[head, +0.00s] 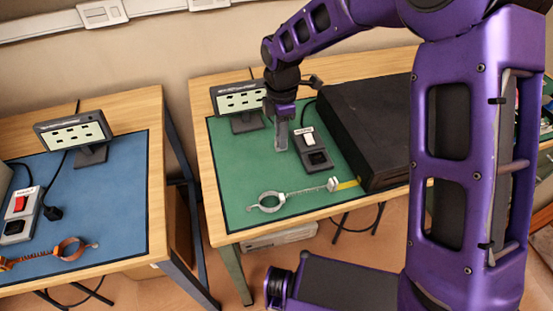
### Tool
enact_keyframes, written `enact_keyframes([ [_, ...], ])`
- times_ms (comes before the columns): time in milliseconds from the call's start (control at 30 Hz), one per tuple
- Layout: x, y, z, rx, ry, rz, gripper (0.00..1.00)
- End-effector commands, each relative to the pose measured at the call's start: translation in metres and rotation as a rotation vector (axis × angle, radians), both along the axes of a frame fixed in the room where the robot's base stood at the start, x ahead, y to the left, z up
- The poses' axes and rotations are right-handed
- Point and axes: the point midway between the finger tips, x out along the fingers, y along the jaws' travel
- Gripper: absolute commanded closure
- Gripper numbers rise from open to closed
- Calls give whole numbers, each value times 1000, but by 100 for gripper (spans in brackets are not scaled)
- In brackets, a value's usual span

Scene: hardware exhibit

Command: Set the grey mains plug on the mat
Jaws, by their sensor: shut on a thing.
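My gripper (281,141) points down over the green mat (232,172), left of a switch box. It is shut on a small grey thing that looks like the grey mains plug. The fingers largely hide it, and I cannot tell whether it touches the mat. The green mat lies on the right-hand wooden table.
The switch box (316,160) has a white switch. A small display (238,99) stands behind, a large black case (365,128) right, and a ring-ended tool (269,208) in front. Mid-left green mat is clear.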

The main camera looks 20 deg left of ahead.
Motion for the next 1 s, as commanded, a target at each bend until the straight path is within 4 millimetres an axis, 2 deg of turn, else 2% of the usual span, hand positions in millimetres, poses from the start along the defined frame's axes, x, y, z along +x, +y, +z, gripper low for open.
enact_keyframes([
  [33, -1, 0, -13, -1, 4, 0, 100],
  [100, 0, 0, -24, -2, 3, -2, 100],
  [333, 0, 0, -42, 0, 0, 0, 100],
  [533, -1, 0, -70, -2, 3, 0, 100],
  [933, 0, 0, -77, 1, -1, -1, 100],
  [967, 0, 0, -76, 1, -1, -1, 70],
  [1000, 0, 0, -76, 1, -1, -1, 63],
])
